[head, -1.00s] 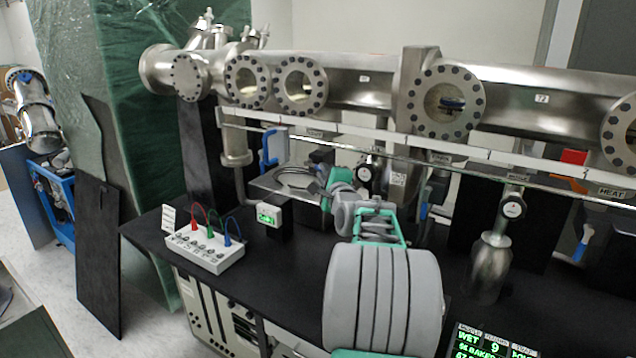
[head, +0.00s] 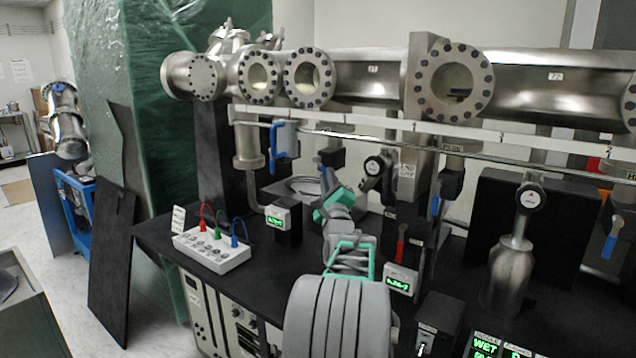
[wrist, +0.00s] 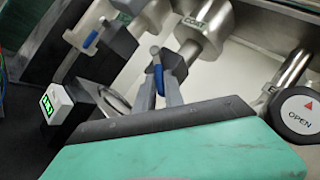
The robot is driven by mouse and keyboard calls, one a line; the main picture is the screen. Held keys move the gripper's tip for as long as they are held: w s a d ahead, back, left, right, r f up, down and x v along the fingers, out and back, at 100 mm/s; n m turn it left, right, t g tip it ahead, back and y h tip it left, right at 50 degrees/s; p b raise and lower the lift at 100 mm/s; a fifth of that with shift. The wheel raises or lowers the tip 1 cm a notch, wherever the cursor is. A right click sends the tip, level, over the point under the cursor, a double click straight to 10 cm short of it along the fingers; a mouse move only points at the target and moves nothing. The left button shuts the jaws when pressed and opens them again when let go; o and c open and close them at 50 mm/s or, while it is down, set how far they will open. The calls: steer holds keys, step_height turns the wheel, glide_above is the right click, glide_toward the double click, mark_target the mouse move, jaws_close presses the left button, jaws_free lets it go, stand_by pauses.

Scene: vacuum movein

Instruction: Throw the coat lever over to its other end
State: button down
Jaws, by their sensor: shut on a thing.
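The coat lever (wrist: 158,79) has a blue handle under a metal fitting with a label reading COAT (wrist: 190,24) in the wrist view. My gripper (wrist: 160,88) is shut on this blue handle, with a grey finger on each side of it. In the head view the gripper (head: 325,184) reaches to the lever below a dark block (head: 333,155) under the rail. Only a bit of the blue handle (head: 322,170) shows there. The rest is hidden by my gripper and wrist.
Another blue lever (head: 274,146) hangs to the left. A round OPEN knob (wrist: 300,111) is to the right. A small green display (head: 277,219), a white box with coloured cables (head: 212,250) and a red lever (head: 401,243) are around my arm.

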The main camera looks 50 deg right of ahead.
steer(key=c, duration=1.4)
jaws_free()
steer(key=shift+c, duration=0.2)
steer(key=b+v, duration=0.1)
steer(key=v, duration=0.6)
steer(key=shift+s+a, duration=0.25)
steer(key=shift+f, duration=0.15)
steer(key=shift+c, duration=0.2)
